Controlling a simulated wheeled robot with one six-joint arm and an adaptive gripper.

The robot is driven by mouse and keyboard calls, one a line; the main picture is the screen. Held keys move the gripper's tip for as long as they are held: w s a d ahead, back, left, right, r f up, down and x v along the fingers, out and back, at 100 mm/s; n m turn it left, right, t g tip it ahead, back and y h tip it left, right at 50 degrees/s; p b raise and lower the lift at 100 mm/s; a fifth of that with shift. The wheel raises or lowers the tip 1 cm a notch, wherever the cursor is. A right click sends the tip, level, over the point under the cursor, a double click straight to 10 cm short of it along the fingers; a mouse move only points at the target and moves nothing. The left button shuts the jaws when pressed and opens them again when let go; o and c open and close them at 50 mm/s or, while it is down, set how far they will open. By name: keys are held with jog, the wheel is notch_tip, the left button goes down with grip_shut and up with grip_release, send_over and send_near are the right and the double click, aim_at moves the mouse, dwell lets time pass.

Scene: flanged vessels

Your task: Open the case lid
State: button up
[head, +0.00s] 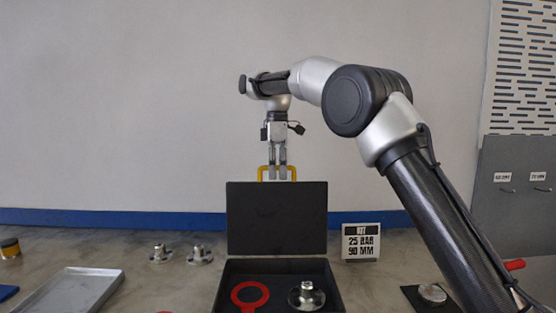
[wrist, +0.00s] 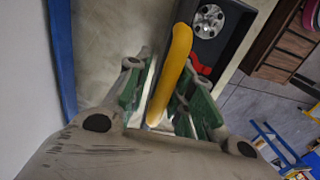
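The black case (head: 338,290) stands on the bench with its lid (head: 277,218) raised about upright at the back. A yellow handle (head: 261,174) sits on the lid's top edge. My gripper (head: 278,175) points down at the middle of this handle. In the wrist view the yellow handle (wrist: 172,68) runs between the fingers of my gripper (wrist: 166,90), which look shut on it; the exact contact is partly hidden. Inside the case lie a red ring gasket (head: 263,297) and a metal flanged part (head: 307,296), which also shows in the wrist view (wrist: 209,20).
A sign reading "25 BAR 90 MM" (head: 361,242) stands right of the lid. Two metal flanges (head: 199,255) and a grey tray (head: 75,290) lie to the left. A dark pad with a metal disc (head: 432,293) is at the right. The wall is behind the bench.

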jog(key=shift+o, duration=0.5)
jog(key=shift+s+r, duration=0.15)
jog(key=shift+r, duration=0.3)
notch_tip(320, 180, up, 7)
jog(key=shift+w+r, duration=0.15)
jog(key=shift+w, duration=0.3)
jog(key=shift+d, duration=0.1)
